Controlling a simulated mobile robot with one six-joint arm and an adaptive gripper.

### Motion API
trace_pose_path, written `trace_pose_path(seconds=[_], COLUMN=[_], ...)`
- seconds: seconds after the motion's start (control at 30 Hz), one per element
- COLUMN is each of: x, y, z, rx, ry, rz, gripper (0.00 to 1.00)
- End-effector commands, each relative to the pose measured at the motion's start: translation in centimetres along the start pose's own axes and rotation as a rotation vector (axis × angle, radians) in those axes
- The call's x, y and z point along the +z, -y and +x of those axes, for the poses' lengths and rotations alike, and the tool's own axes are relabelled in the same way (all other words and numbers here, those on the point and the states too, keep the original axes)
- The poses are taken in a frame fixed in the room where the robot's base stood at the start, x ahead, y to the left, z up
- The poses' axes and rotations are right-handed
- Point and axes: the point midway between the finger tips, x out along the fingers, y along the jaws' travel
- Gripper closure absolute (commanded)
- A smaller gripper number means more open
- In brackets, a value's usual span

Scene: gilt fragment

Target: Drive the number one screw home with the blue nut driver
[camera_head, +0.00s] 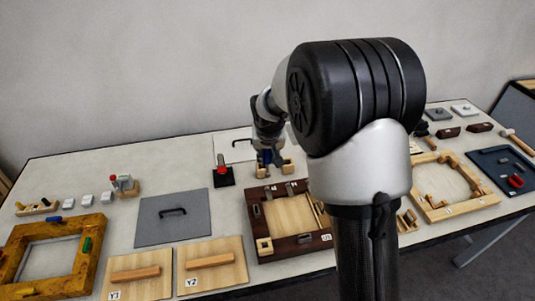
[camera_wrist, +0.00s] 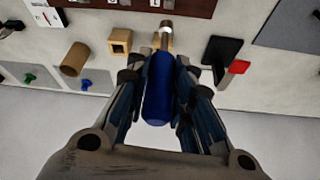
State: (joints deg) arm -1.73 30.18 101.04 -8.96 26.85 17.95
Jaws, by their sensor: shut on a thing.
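My gripper (camera_wrist: 158,95) is shut on the blue handle of the nut driver (camera_wrist: 157,90) in the wrist view. The driver's metal shaft points to the top of that view, and its tip overlaps a small wooden piece; I cannot tell whether they touch. In the head view my gripper (camera_head: 270,152) is past my large arm joint, above small wooden blocks behind a dark brown frame (camera_head: 254,218). This frame has small metal pieces and white labels along its far side. Its edge shows at the top of the wrist view (camera_wrist: 190,6). I cannot make out the number one screw.
A black stand with a red part (camera_head: 222,176) is left of my gripper. A grey plate with a handle (camera_head: 150,228), wooden boards (camera_head: 232,268) and a yellow frame (camera_head: 85,275) lie further left. A light wooden frame (camera_head: 480,203) is at right. My arm hides part of the table.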

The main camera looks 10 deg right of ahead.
Motion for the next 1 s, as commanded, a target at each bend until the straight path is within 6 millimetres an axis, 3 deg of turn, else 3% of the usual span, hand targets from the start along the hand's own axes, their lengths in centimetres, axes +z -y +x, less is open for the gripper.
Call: trace_pose_path(seconds=[1.0], x=[2.1], y=[0.0], z=[5.0], rx=[0.0], ry=[0.0], rz=[0.0], gripper=[1.0])
